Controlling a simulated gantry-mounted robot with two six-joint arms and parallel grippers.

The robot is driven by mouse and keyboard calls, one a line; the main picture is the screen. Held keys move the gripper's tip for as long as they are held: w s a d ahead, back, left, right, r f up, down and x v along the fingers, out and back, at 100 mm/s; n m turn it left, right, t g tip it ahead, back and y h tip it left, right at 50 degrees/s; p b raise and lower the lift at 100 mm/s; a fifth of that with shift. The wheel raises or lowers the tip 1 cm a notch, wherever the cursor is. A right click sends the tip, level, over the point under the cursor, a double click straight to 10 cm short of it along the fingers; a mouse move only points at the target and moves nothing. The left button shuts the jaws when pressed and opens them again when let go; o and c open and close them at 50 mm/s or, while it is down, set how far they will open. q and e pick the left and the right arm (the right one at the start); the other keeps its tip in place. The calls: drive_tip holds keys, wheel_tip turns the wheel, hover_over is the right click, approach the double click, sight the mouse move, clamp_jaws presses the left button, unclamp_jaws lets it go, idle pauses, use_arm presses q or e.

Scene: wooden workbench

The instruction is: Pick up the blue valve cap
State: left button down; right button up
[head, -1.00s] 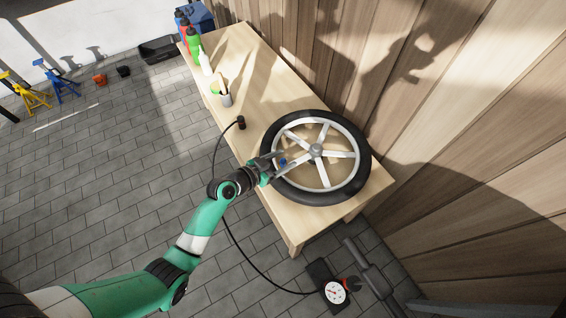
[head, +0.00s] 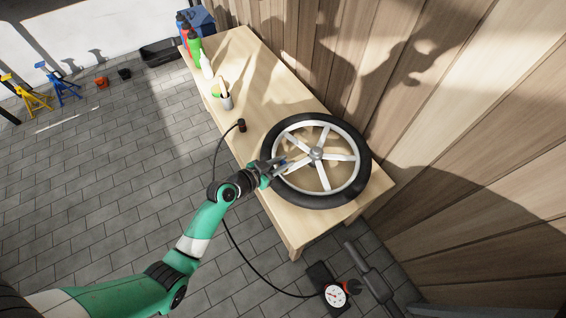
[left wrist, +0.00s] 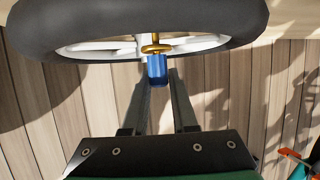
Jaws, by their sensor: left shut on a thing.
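The blue valve cap (left wrist: 157,68) is between the fingertips of my left gripper (left wrist: 160,80) in the left wrist view. It sits against a brass-coloured valve piece (left wrist: 157,47) at the wheel's rim; I cannot tell whether it is still threaded on. In the head view my left gripper (head: 283,164) reaches inside the near-left part of the spoked wheel (head: 350,193) and is shut on the cap, which is mostly hidden there. The wheel has a black tyre and also shows at the top of the left wrist view (left wrist: 60,28). My right gripper is not in view.
The wheel lies on the wooden workbench (head: 255,90) beside a plank wall (head: 450,140). Several bottles (head: 194,48) and a cup (head: 226,101) stand farther back. A dark hose runs from a chuck (head: 241,126) on the bench to a gauge pump (head: 335,295) on the floor.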

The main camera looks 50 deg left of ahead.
use_arm(q)
wheel_tip(320, 180, up, 3)
drive_tip(key=shift+f+p, duration=0.1)
drive_tip(key=shift+p, duration=0.65)
drive_tip(key=s+d+r+p, duration=0.8)
drive_tip(key=s+d+r, duration=0.1)
drive_tip(key=s, duration=0.2)
drive_tip(key=shift+r, duration=0.4)
